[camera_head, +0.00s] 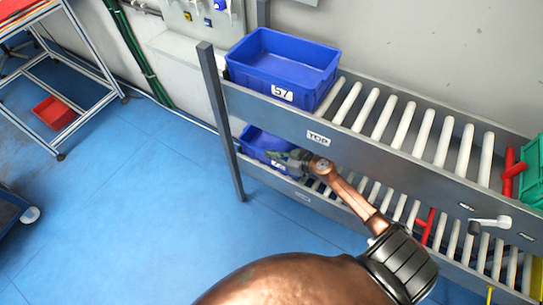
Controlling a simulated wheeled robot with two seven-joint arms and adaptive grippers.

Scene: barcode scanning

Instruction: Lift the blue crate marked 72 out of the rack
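A blue crate (258,140) sits on the lower roller level of the rack, at its left end. Its white label is partly covered and too small to read. My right arm reaches in from the bottom, and its gripper (283,157) is at the right front part of this crate, overlapping its front rim. I cannot tell whether the fingers touch the crate or are closed on it. Another blue crate (285,60), with a label that looks like 57, stands on the top level directly above. My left gripper is not in view.
The rack's top rail (365,147) overhangs the lower level, leaving limited height there. A grey post (220,125) stands at the rack's left end. A green crate (532,170) is at the far right. The blue floor (130,210) to the left is clear.

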